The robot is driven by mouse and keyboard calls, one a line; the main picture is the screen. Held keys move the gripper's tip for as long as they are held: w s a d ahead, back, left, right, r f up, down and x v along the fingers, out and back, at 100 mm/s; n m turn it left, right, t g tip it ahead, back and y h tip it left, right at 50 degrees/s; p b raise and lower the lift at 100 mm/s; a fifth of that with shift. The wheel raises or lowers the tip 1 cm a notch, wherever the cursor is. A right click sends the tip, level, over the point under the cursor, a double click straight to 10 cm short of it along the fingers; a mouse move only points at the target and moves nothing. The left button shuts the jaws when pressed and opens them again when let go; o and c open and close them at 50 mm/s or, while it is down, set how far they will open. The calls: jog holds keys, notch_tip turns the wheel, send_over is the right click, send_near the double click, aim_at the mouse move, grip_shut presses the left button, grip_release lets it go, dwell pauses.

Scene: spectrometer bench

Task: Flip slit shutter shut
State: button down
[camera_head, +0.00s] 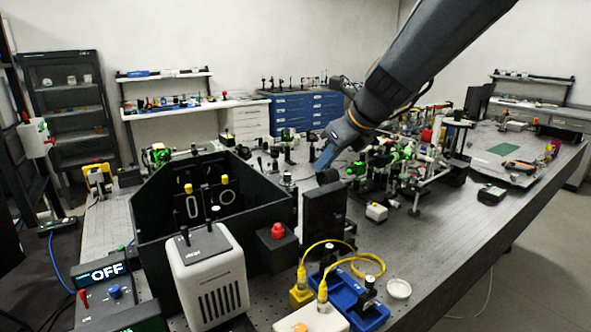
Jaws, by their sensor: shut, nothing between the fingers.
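My gripper (323,160) reaches down from the upper right, with its bluish fingers shut and empty. The fingertips are just above a small dark block at the top of a black upright housing (325,217). I cannot tell whether they touch it. This housing stands at the right end of the black-walled enclosure (160,247). It may carry the slit shutter, but no slit or shutter flap can be made out clearly, so its position cannot be told.
A white vented unit (208,277) and a black box with a red knob (278,245) stand in front of the enclosure. A blue tray (360,303) with yellow cables lies at the front. An OFF display (100,271) is at left.

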jog(key=shift+a, duration=0.25)
jog(key=shift+a+f, duration=0.1)
jog(key=shift+a+f, duration=0.1)
jog(key=shift+f, duration=0.1)
jog(key=x, duration=0.9)
jog(key=shift+f, duration=0.1)
jog(key=shift+w+a+r+p, duration=0.55)
jog(key=shift+w+a+p, duration=0.2)
jog(key=shift+w+p, duration=0.1)
jog(key=shift+w+a+r+p, duration=0.3)
jog(key=shift+w+a+p, duration=0.1)
jog(key=shift+w+a, duration=0.2)
